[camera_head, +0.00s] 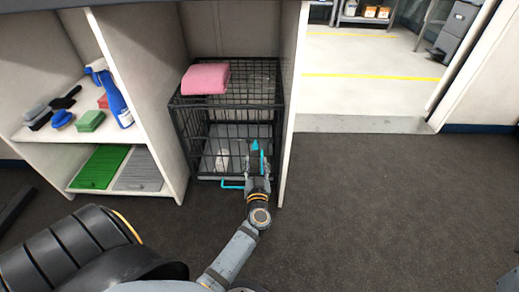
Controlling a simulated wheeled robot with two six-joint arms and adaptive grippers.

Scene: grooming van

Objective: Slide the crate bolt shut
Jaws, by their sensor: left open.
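The black wire crate (190,125) stands in the bay between two white panels. The gripper and wrist hide part of the crate front, and the bolt's catch is too small to make out. My right gripper is out of view.
A folded pink towel (206,78) lies on the crate. Left of it, a white shelf unit (155,95) holds a blue spray bottle (118,103), brushes and green and grey mats. The right panel (291,120) stands close to my gripper. The dark floor (390,205) at right is clear.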

